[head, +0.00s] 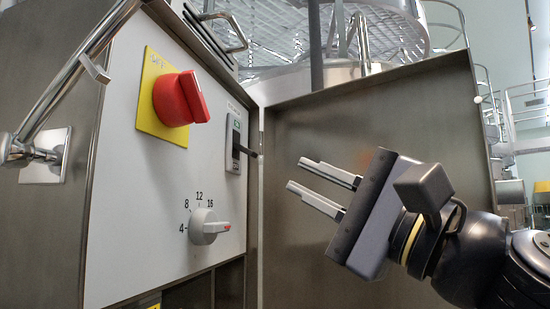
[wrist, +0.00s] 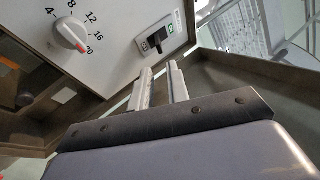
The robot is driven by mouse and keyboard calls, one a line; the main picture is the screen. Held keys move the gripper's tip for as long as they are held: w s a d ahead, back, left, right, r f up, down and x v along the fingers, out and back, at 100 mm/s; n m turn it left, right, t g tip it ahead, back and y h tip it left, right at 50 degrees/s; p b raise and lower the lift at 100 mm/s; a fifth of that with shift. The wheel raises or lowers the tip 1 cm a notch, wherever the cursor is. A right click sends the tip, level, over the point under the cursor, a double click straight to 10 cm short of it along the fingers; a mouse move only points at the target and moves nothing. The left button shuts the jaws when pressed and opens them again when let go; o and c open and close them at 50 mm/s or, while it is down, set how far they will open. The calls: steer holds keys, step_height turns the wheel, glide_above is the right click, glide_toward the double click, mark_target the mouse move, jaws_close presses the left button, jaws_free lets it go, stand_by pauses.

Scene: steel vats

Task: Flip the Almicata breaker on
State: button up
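The lever (head: 246,152) sticks out toward the right. In the wrist view the breaker (wrist: 160,38) is ahead of my fingers, slightly left, its lever visible. My gripper (head: 306,174) is right of the breaker and apart from it, fingers pointing left toward the panel. The two fingers are parallel with a narrow gap between them and nothing in it; the gap also shows in the wrist view (wrist: 160,83).
A large red rotary switch (head: 180,98) on a yellow plate and a grey dial (head: 208,227) share the white panel (head: 130,200). An open steel door (head: 380,110) stands behind my gripper. A steel handle (head: 60,90) is at left. Free space lies between fingers and panel.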

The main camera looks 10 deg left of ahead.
mark_target(254, 156)
steer(key=p+x, duration=0.4)
steer(key=x, duration=0.5)
steer(key=shift+w+a, duration=0.15)
steer(key=shift+a, duration=0.1)
steer(key=shift+c, duration=0.5)
jaws_close()
